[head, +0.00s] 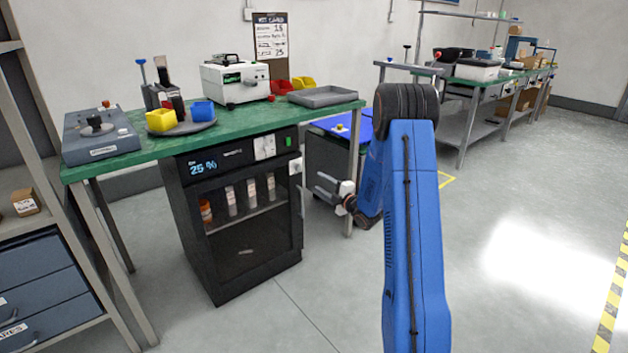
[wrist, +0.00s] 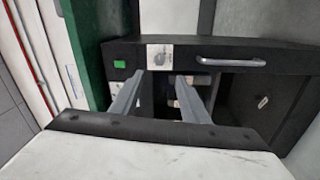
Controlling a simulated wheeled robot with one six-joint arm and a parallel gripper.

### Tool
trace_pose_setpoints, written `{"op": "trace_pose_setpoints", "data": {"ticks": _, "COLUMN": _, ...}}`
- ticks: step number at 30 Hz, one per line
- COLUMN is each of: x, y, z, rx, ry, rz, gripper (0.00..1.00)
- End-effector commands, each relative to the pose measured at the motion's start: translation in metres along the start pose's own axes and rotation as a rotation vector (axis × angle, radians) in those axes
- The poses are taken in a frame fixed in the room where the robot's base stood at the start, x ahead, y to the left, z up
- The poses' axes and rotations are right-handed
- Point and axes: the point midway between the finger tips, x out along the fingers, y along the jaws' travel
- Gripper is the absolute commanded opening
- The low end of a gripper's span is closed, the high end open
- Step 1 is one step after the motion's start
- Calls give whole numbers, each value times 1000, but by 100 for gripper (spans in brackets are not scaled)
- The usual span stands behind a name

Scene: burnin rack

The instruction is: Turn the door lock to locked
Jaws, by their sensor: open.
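The black cabinet (head: 241,262) under the green bench has a glass door (head: 252,220). A small pale lock plate (head: 295,165) is at the door's upper right corner, above the door handle (head: 302,202). In the wrist view the lock plate (wrist: 160,57) sits between a green light and the silver handle (wrist: 231,61). A greyish shape shows on the plate; its turn position is too small to tell. My gripper (head: 326,184) is open and empty, to the right of the door and apart from it. In the wrist view the plate lies just beyond my fingertips (wrist: 161,80).
The green bench top (head: 240,134) carries a white instrument (head: 235,82), yellow and blue bins and a grey tray (head: 327,96). A bench leg (head: 353,185) stands close behind my gripper. A shelf with drawers (head: 38,285) is at left. The floor in front is clear.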

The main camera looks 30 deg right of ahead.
Motion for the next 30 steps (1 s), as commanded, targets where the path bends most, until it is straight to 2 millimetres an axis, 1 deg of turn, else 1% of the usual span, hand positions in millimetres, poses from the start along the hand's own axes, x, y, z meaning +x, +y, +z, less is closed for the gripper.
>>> {"op": "trace_pose_setpoints", "data": {"ticks": 1, "x": -8, "y": 0, "z": 0, "rx": 0, "ry": -2, "rz": -1, "gripper": 42}}
{"op": "trace_pose_setpoints", "data": {"ticks": 3, "x": -16, "y": 1, "z": 0, "rx": -1, "ry": -1, "rz": 0, "gripper": 42}}
{"op": "trace_pose_setpoints", "data": {"ticks": 6, "x": -25, "y": 0, "z": 0, "rx": -1, "ry": 0, "rz": 0, "gripper": 42}}
{"op": "trace_pose_setpoints", "data": {"ticks": 9, "x": -29, "y": 0, "z": 0, "rx": -1, "ry": 0, "rz": 0, "gripper": 42}}
{"op": "trace_pose_setpoints", "data": {"ticks": 26, "x": -30, "y": 0, "z": -1, "rx": 0, "ry": 0, "rz": -1, "gripper": 42}}
{"op": "trace_pose_setpoints", "data": {"ticks": 30, "x": -28, "y": 10, "z": -6, "rx": 12, "ry": -17, "rz": -21, "gripper": 42}}
